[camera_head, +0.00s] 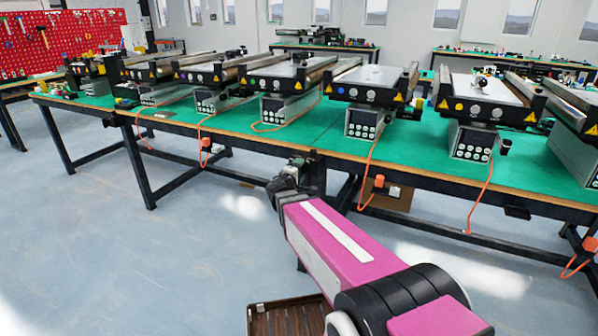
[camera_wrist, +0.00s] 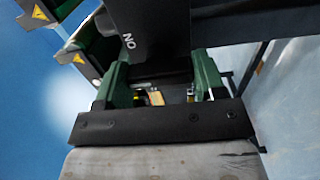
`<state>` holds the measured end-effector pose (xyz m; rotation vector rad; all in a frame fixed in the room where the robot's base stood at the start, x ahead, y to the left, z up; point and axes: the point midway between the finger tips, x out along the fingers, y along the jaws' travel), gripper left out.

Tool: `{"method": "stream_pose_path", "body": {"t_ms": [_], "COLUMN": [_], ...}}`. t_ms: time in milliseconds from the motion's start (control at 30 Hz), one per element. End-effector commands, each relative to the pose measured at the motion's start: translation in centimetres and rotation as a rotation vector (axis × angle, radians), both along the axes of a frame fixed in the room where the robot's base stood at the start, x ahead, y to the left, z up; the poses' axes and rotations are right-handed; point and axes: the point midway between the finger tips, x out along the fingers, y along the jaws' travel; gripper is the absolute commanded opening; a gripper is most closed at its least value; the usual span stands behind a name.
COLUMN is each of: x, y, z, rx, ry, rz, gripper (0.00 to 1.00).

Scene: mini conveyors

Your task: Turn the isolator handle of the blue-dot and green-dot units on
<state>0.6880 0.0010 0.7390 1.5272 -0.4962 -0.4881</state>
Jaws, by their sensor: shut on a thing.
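The green-dot unit (camera_head: 278,82) and the blue-dot unit (camera_head: 366,88) stand side by side on the green table, each with a dot on its black front face. My gripper (camera_head: 297,166) is at the table's front edge, below and between these units. In the wrist view its dark green fingers (camera_wrist: 161,82) are on either side of a dark part, which looks like an isolator handle. A black body (camera_wrist: 160,35) marked ON is right beyond them. The handle's angle is mostly hidden, and I cannot tell which unit it belongs to.
A yellow-dot unit (camera_head: 487,95) stands to the right, and a purple-dot unit (camera_head: 215,75) to the left. Orange cables (camera_head: 372,160) hang over the table edge. A brown slatted crate (camera_head: 288,318) is on the floor. The floor (camera_head: 130,260) at left is clear.

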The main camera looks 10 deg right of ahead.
Motion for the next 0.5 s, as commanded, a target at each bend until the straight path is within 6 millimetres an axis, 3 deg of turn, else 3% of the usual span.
{"method": "stream_pose_path", "body": {"t_ms": [167, 200, 267, 500], "x": [-0.11, -0.11, -0.10, -0.06], "y": [-0.02, -0.02, -0.01, -0.01], "z": [-0.09, -0.09, -0.08, -0.04], "rx": [0.008, 0.008, 0.007, 0.004], "ry": [-0.001, -0.001, -0.001, 0.000], "rz": [-0.001, -0.001, -0.001, -0.001], "gripper": [0.40, 0.74, 0.89, 0.89]}}
